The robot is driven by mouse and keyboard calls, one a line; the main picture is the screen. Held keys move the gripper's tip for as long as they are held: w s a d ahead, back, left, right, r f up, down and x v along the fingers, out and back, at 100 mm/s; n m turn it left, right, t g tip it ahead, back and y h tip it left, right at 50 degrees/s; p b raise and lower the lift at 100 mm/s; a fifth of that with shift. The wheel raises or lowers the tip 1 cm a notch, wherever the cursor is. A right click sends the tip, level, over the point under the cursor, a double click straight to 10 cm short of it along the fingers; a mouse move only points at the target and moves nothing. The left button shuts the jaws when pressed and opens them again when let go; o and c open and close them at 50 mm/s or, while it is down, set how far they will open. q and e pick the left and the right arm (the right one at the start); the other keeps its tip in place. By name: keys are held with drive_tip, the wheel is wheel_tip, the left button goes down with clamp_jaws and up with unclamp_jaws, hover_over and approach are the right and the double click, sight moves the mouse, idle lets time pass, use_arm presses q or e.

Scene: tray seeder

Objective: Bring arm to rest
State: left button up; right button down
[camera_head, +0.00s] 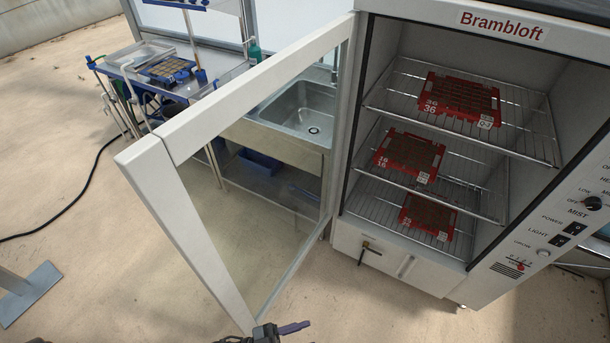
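Part of a dark gripper, which seems to be my left one (280,331), shows at the bottom edge. One slim finger points right. It is close to the lower end of the open glass door (205,240) in the picture; I cannot tell whether it touches the door. The rest of it is cut off by the frame, so its opening is not visible. My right gripper is not in view.
The Brambloft cabinet (400,262) stands open at right, with red trays (487,122), (437,175), (405,222) on its wire shelves. Its door swings out leftward. Behind are a sink (290,112) and a seeder bench (150,57). A metal foot plate (30,293) stands at left. Floor between is clear.

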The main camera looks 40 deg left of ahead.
use_arm(q)
drive_tip(key=w+a+r+n+g+y, duration=0.2)
drive_tip(key=w+r+n+y, duration=0.3)
drive_tip(key=w+y, duration=0.4)
drive_tip(key=s+a+f+n+g+y, duration=0.1)
drive_tip(key=s+a+f+g+y, duration=0.15)
drive_tip(key=s+g, duration=0.3)
drive_tip(key=s+a+f+n+g+y, duration=0.1)
drive_tip(key=s+a+f+g, duration=0.15)
drive_tip(key=s+g, duration=0.35)
drive_tip(key=w+p+v, duration=0.2)
drive_tip(key=p+v, duration=0.9)
drive_tip(key=w+r+p+v, duration=0.1)
drive_tip(key=w+p+v, duration=0.2)
drive_tip(key=p+v, duration=0.9)
drive_tip(key=shift+r+m, duration=0.3)
drive_tip(key=shift+t, duration=0.25)
